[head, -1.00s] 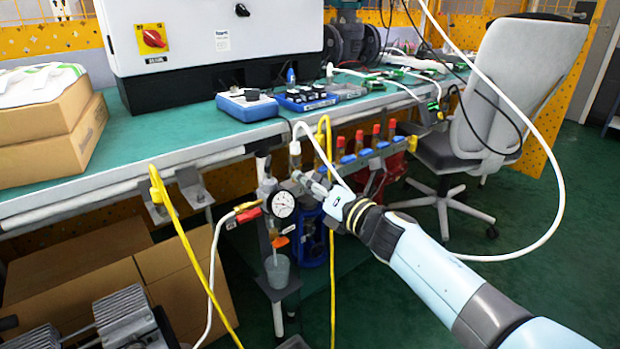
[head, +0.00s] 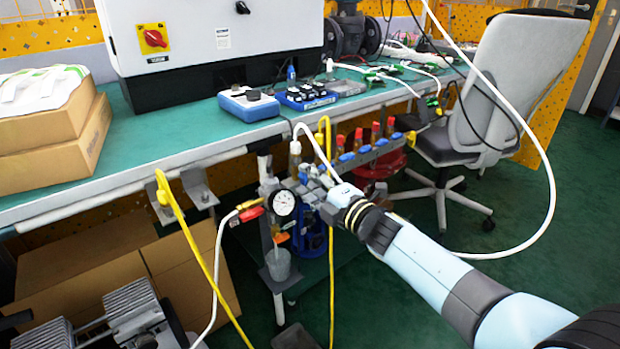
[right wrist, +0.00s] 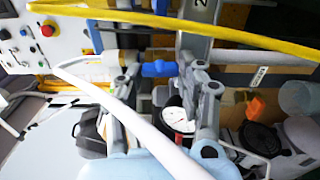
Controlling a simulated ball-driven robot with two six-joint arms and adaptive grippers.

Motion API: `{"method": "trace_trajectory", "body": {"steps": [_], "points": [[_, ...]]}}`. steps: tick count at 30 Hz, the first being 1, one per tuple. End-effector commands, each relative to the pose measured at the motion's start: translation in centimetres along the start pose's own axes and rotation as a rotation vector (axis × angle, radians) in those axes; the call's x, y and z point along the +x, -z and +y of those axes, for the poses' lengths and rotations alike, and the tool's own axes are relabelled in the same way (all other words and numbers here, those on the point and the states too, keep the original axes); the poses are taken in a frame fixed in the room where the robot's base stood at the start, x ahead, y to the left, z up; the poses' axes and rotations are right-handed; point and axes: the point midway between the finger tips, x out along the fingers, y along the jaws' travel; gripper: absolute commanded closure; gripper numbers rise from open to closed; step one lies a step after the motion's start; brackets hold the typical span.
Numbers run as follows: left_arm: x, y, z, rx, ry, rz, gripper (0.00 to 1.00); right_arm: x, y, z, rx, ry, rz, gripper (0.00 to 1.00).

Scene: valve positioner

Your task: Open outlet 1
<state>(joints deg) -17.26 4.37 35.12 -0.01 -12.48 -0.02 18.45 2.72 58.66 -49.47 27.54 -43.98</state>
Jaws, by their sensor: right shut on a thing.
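A row of outlet valves with red tops and blue handles (head: 365,149) runs along a manifold below the bench edge in the head view. My right gripper (head: 316,184) is at the near left end of this row, beside a round white pressure gauge (head: 284,203). In the right wrist view, the right gripper (right wrist: 160,70) has its two fingers on either side of a blue valve handle (right wrist: 158,69) and is shut on it. The gauge (right wrist: 177,120) shows between the fingers there. A "2" is on a grey part at the top. My left gripper is not in view.
Yellow hoses (head: 331,260) hang near the gripper. The green bench (head: 150,140) stands above left, with a chair (head: 500,100) behind at right.

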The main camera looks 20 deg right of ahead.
Motion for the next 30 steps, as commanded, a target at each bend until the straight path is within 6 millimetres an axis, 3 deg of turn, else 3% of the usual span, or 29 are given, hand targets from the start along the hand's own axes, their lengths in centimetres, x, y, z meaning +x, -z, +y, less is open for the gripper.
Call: {"method": "trace_trajectory", "body": {"steps": [20, 21, 24, 30], "points": [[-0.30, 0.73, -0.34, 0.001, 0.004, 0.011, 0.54, -0.10, 0.00, -0.24, 0.068, 0.005, -0.001, 0.94], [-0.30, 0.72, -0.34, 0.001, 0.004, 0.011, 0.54, -0.10, 0.01, -0.24, 0.068, 0.005, -0.001, 0.61], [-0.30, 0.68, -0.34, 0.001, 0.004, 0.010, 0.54, -0.09, 0.01, -0.21, 0.067, 0.004, -0.001, 0.52], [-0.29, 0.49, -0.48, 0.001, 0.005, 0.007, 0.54, -0.06, 0.00, -0.12, 0.066, 0.002, 0.000, 0.52]]}}
